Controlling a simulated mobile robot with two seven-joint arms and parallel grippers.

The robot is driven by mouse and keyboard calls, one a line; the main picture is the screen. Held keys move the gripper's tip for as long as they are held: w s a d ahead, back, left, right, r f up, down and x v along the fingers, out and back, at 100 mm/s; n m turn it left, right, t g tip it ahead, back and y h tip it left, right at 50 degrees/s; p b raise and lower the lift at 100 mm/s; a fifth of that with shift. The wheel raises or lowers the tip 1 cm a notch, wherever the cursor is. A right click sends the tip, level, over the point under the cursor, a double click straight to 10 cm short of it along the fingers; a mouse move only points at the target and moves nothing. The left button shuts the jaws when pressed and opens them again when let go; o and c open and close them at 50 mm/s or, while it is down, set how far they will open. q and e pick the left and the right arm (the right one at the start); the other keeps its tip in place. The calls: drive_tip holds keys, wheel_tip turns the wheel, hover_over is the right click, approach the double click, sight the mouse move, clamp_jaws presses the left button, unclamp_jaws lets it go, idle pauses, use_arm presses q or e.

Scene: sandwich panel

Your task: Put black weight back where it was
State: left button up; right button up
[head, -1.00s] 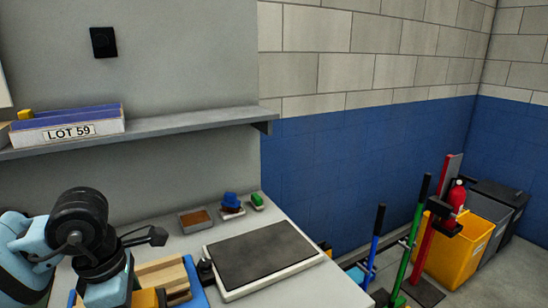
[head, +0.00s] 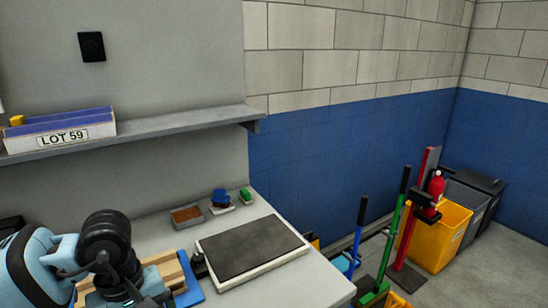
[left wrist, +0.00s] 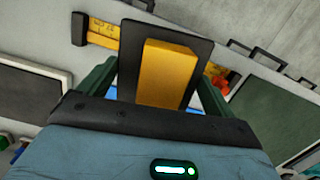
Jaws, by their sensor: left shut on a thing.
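In the head view a small black thing (head: 198,264) stands beside the left edge of the scale (head: 232,284); I cannot tell whether it is the black weight. My left arm comes in at the lower left, its gripper (head: 140,300) low at the frame's bottom edge. In the left wrist view its two dark green fingers (left wrist: 156,90) are apart, shut on a black plate-like thing with a yellow block face (left wrist: 168,72). The lower part of this held thing is hidden by the gripper body. My right gripper is not in view.
A wooden board (head: 172,275) and a blue tray (head: 192,294) lie left of the scale. A small brown-filled tray (head: 187,216), a blue item (head: 221,197) and a green item (head: 246,195) stand behind it. A shelf (head: 180,130) hangs above.

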use_arm(q)
drive_tip(key=m, duration=0.1)
drive_tip(key=s+m, duration=0.1)
drive_tip(key=m, duration=0.1)
drive_tip(key=d+m+p, duration=0.1)
drive_tip(key=m, duration=0.1)
drive_tip(key=shift+s+r+y, duration=0.1)
drive_tip(key=shift+s+y, duration=0.1)
drive_tip(key=shift+y, duration=0.1)
drive_tip(key=shift+s+m, duration=0.2)
drive_tip(key=shift+m, duration=0.8)
drive_tip(key=shift+s+d+f+m, duration=0.1)
drive_tip(key=shift+f+m, duration=0.1)
drive_tip(key=shift+m, duration=0.2)
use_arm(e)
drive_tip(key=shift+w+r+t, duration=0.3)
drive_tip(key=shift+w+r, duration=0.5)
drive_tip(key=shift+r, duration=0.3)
